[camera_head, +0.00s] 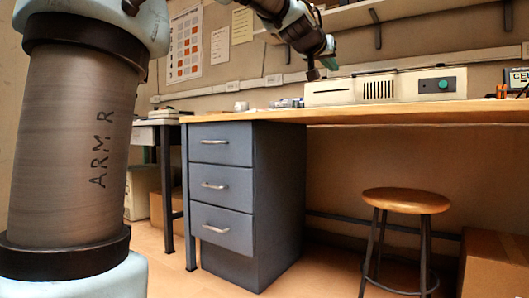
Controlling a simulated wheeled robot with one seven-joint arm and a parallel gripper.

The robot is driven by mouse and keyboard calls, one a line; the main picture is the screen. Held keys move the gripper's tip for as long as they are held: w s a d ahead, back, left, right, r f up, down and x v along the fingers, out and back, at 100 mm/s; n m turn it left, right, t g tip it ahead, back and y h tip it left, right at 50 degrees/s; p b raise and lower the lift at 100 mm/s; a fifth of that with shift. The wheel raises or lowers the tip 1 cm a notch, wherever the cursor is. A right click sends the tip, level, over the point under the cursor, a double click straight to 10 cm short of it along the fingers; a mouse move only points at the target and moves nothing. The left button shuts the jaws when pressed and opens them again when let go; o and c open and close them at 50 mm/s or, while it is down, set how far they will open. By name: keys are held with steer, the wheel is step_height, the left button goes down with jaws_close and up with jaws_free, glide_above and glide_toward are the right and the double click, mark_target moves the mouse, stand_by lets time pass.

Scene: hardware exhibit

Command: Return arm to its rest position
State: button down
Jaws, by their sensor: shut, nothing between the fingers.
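My arm shows in the head view. A large grey link with "ARM R" written on it fills the left side, and another part of my arm reaches in from the top middle. My gripper (313,73) is at the end of that part, small and dark, pointing down above the workbench near the left end of a beige instrument. It looks shut and nothing shows in it. I cannot tell whether it touches anything.
The wooden workbench (408,113) carries a beige instrument (405,87) with a green button. Below are a blue drawer cabinet (222,190), a round stool (406,200) and a cardboard box (495,265). A shelf (350,17) hangs above. Floor is clear between cabinet and stool.

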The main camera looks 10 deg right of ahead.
steer(key=w+a+f+n+g+y+p, duration=0.2)
steer(key=a+f+n+g+y+p, duration=0.35)
steer(key=a+f+p, duration=1.1)
steer(key=s+a+f+n+g+y+p, duration=0.2)
steer(key=s+a+f+g+y+p, duration=0.25)
steer(key=s+a+f, duration=1.4)
step_height(320, 180, up, 39)
steer(key=s+p, duration=0.1)
steer(key=p, duration=3.5)
steer(key=shift+s+a+f+y+p, duration=0.2)
steer(key=shift+s+a+y+p, duration=0.05)
steer(key=shift+a+y+p, duration=0.15)
